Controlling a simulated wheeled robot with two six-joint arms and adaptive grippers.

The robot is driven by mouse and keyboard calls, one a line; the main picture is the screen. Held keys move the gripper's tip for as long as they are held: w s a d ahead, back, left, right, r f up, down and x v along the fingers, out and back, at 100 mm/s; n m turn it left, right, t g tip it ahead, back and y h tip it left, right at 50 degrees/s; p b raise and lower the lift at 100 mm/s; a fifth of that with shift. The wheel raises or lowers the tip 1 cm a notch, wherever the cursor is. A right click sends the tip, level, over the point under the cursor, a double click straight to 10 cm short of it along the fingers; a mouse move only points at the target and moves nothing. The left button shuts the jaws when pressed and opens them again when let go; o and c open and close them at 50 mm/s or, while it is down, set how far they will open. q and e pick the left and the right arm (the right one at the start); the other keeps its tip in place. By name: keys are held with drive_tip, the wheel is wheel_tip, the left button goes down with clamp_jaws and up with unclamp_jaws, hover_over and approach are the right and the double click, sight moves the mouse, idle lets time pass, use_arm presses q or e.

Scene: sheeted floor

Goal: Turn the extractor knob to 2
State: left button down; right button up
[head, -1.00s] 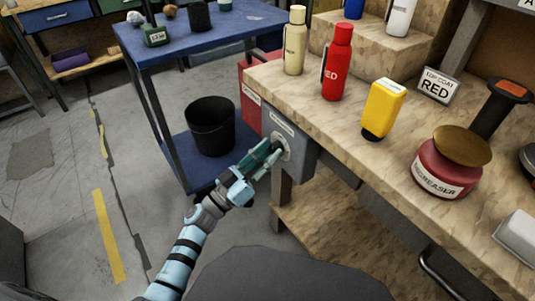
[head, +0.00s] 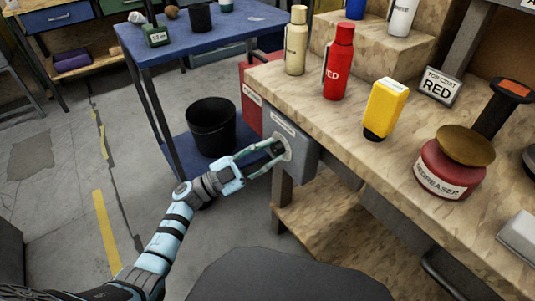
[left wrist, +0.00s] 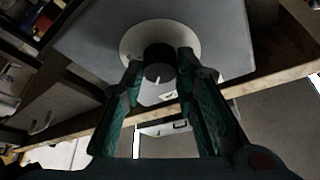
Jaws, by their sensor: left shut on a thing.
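The extractor knob is a dark round knob (left wrist: 159,62) on a pale round dial plate (left wrist: 130,42), mounted on a grey box (head: 303,148) at the end of the workbench. A small white pointer mark shows on the knob in the left wrist view. My left gripper (head: 270,150) is at the knob, its two teal fingers (left wrist: 160,75) on either side of it and shut on it. The dial's numbers cannot be read in either view. In the head view the fingers partly hide the knob. My right gripper is out of view.
A red box (head: 254,104) adjoins the grey box. A blue cart (head: 185,45) with a black bin (head: 210,126) stands to the left. Bottles, including a red one (head: 338,65) and a yellow one (head: 385,108), stand on the bench (head: 350,145).

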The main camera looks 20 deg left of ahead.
use_arm(q)
drive_tip(key=m+g, duration=0.1)
drive_tip(key=m, duration=0.3)
drive_tip(key=m+g, duration=0.2)
drive_tip(key=m, duration=0.2)
drive_tip(key=shift+w+a+r, duration=0.1)
drive_tip(key=shift+a+r, duration=0.05)
idle(0.4)
drive_tip(key=c, duration=1.2)
unclamp_jaws()
drive_tip(key=shift+c, duration=0.2)
drive_tip(key=shift+g, duration=0.3)
drive_tip(key=v, duration=1.2)
drive_tip(key=shift+r, duration=0.1)
